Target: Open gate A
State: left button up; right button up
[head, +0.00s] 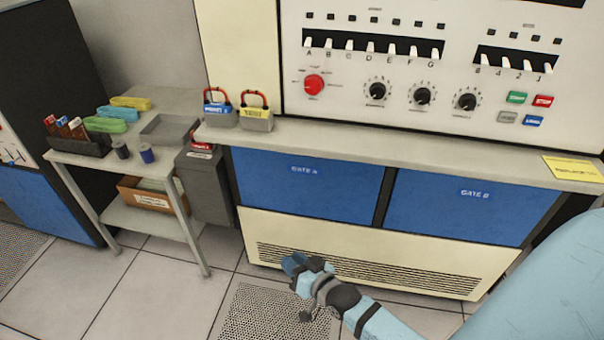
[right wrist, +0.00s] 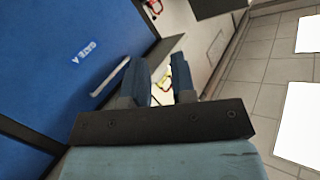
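Gate A (head: 300,195) is a blue panel with a small label, under the counter at the left; it looks flush and closed. In the right wrist view gate A (right wrist: 60,90) fills the left side, with its label upside down and a thin pale bar (right wrist: 110,77) near the fingers. My right gripper (head: 304,263) is low in front of the cream vent panel, below gate A. In the right wrist view its two fingers (right wrist: 157,82) stand apart with nothing between them. My left gripper is not in view.
Gate B (head: 470,210) is the blue panel to the right. The counter (head: 400,150) juts out above both. Two padlocks (head: 238,112) stand on its left end. A small cart (head: 130,160) with supplies stands at the left.

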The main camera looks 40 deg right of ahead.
jog(key=w+d+m+t+h+b, duration=0.7)
jog(key=w+d+m+h+b, duration=0.4)
jog(key=w+d+m+b, duration=0.6)
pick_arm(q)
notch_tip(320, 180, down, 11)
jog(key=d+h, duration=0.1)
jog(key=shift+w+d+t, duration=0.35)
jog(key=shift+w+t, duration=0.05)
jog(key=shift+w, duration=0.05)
pick_arm(e)
jog(key=x, duration=0.4)
jog(key=d+x, duration=0.1)
jog(key=x, duration=0.8)
jog(key=shift+s+d+f, duration=0.1)
jog(key=shift+s+d, duration=0.1)
jog(key=shift+d, duration=0.05)
grip_shut()
